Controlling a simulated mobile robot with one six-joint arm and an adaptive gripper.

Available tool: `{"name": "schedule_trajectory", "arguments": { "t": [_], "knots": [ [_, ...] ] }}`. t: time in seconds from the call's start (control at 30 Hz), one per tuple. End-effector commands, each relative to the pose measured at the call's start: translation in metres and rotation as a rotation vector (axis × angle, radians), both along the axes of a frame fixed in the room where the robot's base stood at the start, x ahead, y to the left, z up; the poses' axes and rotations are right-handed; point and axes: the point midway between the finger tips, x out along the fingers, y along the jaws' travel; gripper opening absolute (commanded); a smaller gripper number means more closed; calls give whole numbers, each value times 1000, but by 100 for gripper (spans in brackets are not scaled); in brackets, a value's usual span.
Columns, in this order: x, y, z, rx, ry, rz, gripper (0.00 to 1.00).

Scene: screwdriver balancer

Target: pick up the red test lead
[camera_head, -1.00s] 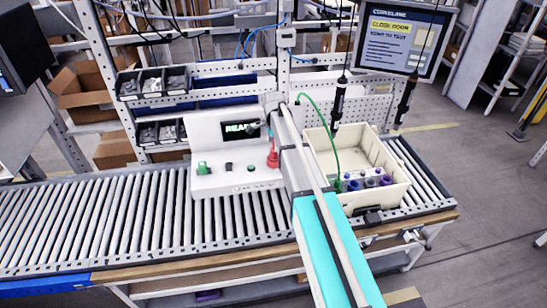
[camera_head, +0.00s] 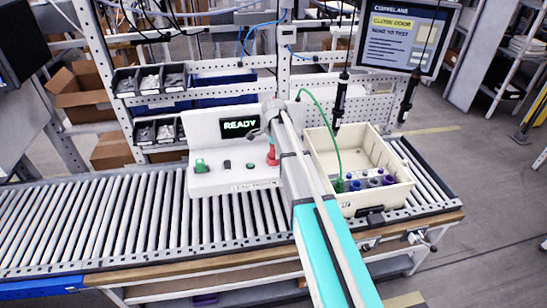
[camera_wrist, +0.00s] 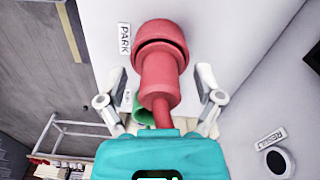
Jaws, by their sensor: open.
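The red test lead (camera_wrist: 160,65) stands in the wrist view at a spot labelled PARK on the white tester. Its thick round head is at the top and its narrower end runs down towards my gripper (camera_wrist: 160,105). In the head view the red lead (camera_head: 272,155) shows at the right of the tester (camera_head: 232,182), partly hidden by my arm. The tester's screen reads READY.
A cream bin (camera_head: 393,198) with several coloured-topped items stands right of my arm, and a green cable runs into it. Two dark hanging screwdrivers (camera_head: 341,100) are above and beside it. The roller conveyor (camera_head: 120,215) is clear to the left.

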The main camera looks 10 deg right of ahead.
Motion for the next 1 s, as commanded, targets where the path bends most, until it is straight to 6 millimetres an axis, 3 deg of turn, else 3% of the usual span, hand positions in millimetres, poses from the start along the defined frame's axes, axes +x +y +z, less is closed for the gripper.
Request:
{"name": "schedule_trajectory", "arguments": {
  "t": [0.57, 0.67, 1.0],
  "knots": [
    [0, 1, 0, 0, 0, 1, 85],
    [0, 1, 0, 0, 0, 1, 70],
    [0, 1, 0, 0, 0, 1, 7]
  ]
}}
